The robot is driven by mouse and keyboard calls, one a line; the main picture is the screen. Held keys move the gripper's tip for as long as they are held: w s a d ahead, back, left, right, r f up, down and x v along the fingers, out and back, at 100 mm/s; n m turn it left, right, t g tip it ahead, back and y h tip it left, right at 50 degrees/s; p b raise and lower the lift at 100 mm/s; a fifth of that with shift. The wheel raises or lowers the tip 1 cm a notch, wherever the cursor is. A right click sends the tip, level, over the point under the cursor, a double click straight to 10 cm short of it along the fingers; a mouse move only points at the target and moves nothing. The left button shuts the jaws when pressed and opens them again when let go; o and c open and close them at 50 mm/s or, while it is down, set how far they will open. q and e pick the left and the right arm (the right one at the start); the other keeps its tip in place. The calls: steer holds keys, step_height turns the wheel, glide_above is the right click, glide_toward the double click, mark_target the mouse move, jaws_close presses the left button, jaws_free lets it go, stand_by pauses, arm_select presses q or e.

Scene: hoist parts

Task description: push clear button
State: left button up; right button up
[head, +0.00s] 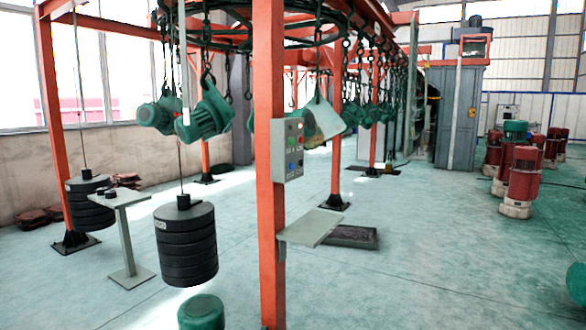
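A grey control box (287,150) is fixed to the right side of an orange post (268,220). Its front carries several small buttons, among them red ones, a blue one and a small green patch. The lettering is too small to read, so I cannot tell which button is the clear button. Neither of my grippers shows in the head view.
A small grey shelf (311,228) juts from the post below the box. Black stacked weights (186,245) hang left of the post, near a grey stand (127,235). Green motors (205,118) hang overhead. Red motors (522,180) stand at right. Open floor (430,260) lies right of the post.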

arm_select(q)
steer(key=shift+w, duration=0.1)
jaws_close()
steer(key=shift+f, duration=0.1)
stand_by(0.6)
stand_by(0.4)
